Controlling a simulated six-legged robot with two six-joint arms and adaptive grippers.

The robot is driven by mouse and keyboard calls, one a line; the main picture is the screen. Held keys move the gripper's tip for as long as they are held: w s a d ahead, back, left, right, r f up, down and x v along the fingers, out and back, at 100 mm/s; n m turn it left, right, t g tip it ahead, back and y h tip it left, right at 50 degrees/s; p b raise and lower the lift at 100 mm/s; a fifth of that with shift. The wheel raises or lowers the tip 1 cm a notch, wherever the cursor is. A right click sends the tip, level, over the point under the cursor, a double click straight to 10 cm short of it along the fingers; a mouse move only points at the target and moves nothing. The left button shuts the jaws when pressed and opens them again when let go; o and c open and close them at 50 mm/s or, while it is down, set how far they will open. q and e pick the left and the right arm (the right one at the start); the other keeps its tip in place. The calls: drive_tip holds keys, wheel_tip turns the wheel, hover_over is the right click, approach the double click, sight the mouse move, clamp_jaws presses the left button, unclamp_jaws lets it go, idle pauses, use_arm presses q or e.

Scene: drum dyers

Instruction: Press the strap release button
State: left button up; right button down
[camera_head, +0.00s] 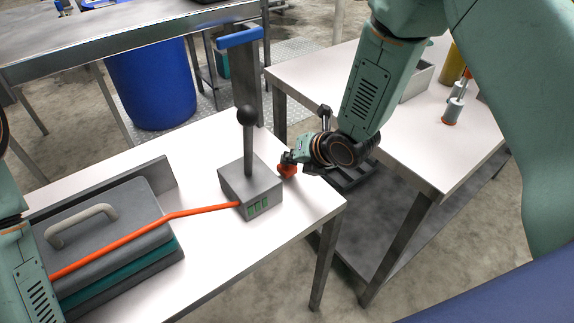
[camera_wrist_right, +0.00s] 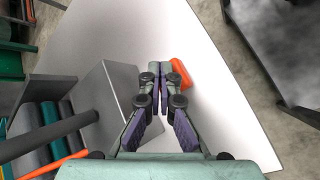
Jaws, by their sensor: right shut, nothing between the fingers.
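A grey box (camera_head: 250,188) with an upright lever and black ball knob stands on the white table; small green marks show on its front. An orange strap (camera_head: 150,229) runs from the box leftward over a dark grey stack. An orange-red knob-like part (camera_head: 287,171), seemingly the release button, is at the box's right side. My right gripper (camera_head: 291,160) is shut and empty, close above that part. In the right wrist view the fingertips (camera_wrist_right: 161,68) are just left of the orange part (camera_wrist_right: 181,74), right of the box (camera_wrist_right: 117,88). I cannot tell whether they touch. My left gripper is out of view.
The grey-and-teal stack (camera_head: 105,235) with a pale handle fills the white table's (camera_head: 315,205) left. A blue barrel (camera_head: 150,85) is behind.

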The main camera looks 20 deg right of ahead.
sight(290, 168)
drive_tip(key=shift+f+b, duration=0.4)
drive_tip(key=shift+f, duration=0.05)
idle(0.4)
idle(0.3)
drive_tip(key=shift+r+p, duration=0.8)
drive_tip(key=shift+r, duration=0.3)
drive_tip(key=shift+r+p, duration=1.9)
drive_tip(key=shift+r, duration=0.65)
drive_tip(key=shift+f, duration=0.1)
drive_tip(key=shift+s, duration=0.1)
